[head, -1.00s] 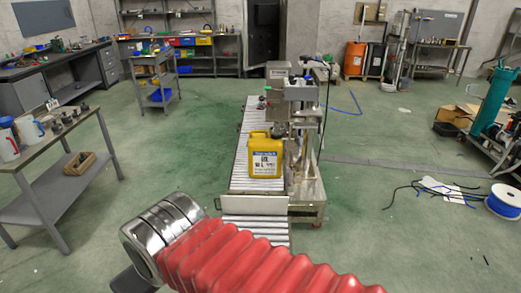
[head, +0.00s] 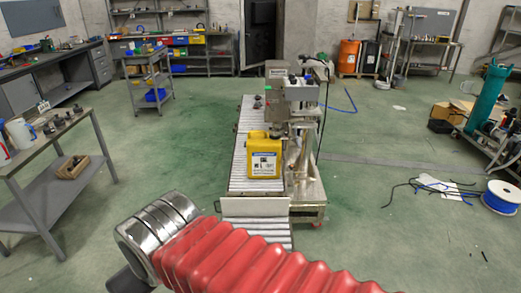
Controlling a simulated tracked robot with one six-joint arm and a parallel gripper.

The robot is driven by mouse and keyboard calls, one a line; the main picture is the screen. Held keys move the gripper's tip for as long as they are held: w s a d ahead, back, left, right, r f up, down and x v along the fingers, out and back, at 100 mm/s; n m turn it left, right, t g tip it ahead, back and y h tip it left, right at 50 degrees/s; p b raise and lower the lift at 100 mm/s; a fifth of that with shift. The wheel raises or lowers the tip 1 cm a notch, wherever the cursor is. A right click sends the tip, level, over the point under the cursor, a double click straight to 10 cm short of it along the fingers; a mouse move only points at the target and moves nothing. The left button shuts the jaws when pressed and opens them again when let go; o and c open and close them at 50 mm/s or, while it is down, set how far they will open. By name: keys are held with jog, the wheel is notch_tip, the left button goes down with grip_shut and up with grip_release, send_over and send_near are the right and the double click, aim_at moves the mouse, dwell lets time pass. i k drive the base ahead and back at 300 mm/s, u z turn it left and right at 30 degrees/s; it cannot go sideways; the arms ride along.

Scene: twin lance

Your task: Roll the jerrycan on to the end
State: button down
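The yellow jerrycan (head: 264,155) stands upright on the roller conveyor (head: 240,150), with a white label facing me. It is beside the steel filling machine (head: 295,110), on the machine's left. A pale plate (head: 255,207) crosses the conveyor at its near end, a little in front of the jerrycan, and more rollers show on the near side of it. My arm, with a red bellows sleeve and a metal end, lies across the bottom of the picture, well short of the jerrycan. My gripper's fingers cannot be made out; only a dark part shows at the lower left.
A grey workbench (head: 65,185) with jugs and small parts stands at the left. A cart (head: 148,80) with a blue bin stands further back. A blue cable spool (head: 502,197) and black cables lie at the right. The green floor around the conveyor is mostly clear.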

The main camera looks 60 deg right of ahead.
aim_at(264, 154)
jog(key=i, duration=1.25)
